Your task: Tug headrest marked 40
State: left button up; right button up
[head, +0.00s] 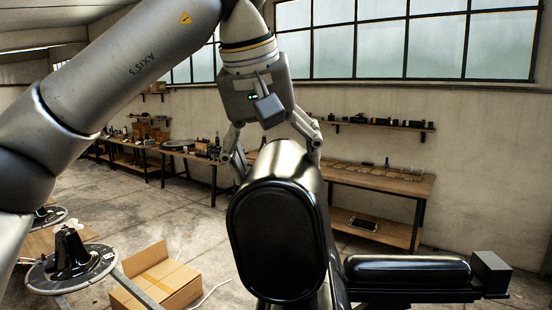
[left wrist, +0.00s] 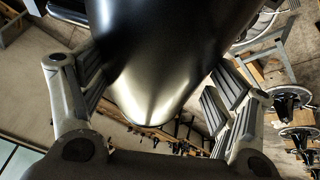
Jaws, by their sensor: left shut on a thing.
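The glossy black headrest (head: 278,240) stands upright on the barber chair in the lower middle of the head view. No mark of 40 is readable on it. My left gripper (head: 279,165) reaches down from above and is shut on the upper part of the headrest, one finger on each side. In the left wrist view the dark rounded headrest (left wrist: 160,45) fills the space between the fingers of my left gripper (left wrist: 155,80). The finger pads are partly hidden by it. My right gripper is not in view.
The chair's black padded armrest (head: 410,270) extends to the right of the headrest. An open cardboard box (head: 165,278) is on the floor to the left, near a round base with a black cone (head: 70,255). A wooden workbench (head: 375,182) stands along the back wall.

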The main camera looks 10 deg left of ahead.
pick_arm(q)
jog(key=shift+f, duration=0.1)
dwell(0.3)
jog(key=o, duration=1.4)
jog(key=shift+o, duration=0.5)
jog(key=shift+f, duration=0.1)
